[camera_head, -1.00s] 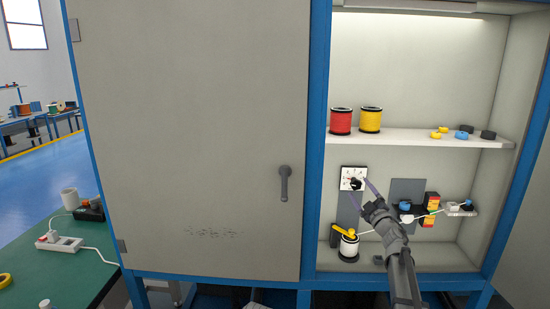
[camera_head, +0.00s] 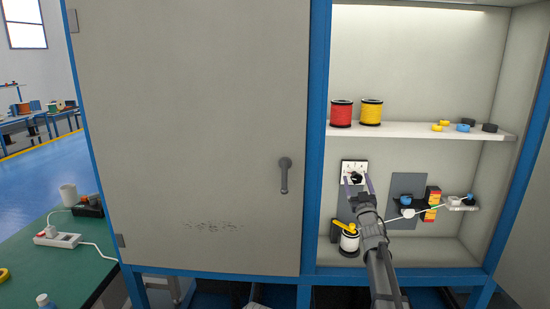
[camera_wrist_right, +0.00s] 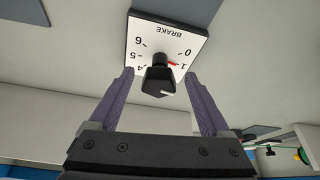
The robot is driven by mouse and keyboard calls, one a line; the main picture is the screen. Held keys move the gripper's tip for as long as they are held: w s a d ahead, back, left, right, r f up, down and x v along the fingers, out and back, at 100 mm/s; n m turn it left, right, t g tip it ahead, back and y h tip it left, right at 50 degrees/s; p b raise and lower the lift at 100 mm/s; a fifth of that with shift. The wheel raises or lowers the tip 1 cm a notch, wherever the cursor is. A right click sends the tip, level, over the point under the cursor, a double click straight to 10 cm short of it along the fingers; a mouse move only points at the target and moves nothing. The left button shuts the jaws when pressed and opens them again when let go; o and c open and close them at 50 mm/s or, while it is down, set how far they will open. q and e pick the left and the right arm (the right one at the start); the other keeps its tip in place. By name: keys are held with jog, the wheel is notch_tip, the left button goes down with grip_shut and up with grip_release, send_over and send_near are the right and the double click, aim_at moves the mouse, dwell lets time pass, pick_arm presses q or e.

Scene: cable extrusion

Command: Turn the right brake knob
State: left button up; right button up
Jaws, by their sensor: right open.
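The brake knob (camera_head: 356,178) is a black knob on a white dial plate (camera_head: 353,166) on the cabinet's back wall. In the right wrist view the knob (camera_wrist_right: 159,80) stands out from the plate (camera_wrist_right: 165,36), which reads BRAKE, with numbers and a red mark near 1. My right gripper (camera_head: 358,183) is open in front of the dial. In the wrist view its fingers (camera_wrist_right: 159,78) stand on either side of the knob, with gaps between, so it holds nothing. My left gripper is not in view.
A white spool with a yellow lever (camera_head: 349,238) stands below the dial. A white cable (camera_head: 400,214) runs right past a grey plate (camera_head: 408,185) and small coloured parts (camera_head: 432,203). Red (camera_head: 341,114) and yellow (camera_head: 371,113) spools stand on the shelf above. A closed door (camera_head: 200,130) is left.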

jog(key=b+v, duration=0.1)
jog(key=v, duration=0.6)
jog(key=shift+a+f+m+g, duration=0.3)
jog(key=shift+f+g, duration=0.1)
jog(key=shift+f, duration=0.05)
jog(key=shift+h, duration=0.4)
jog(key=shift+s+a, duration=0.1)
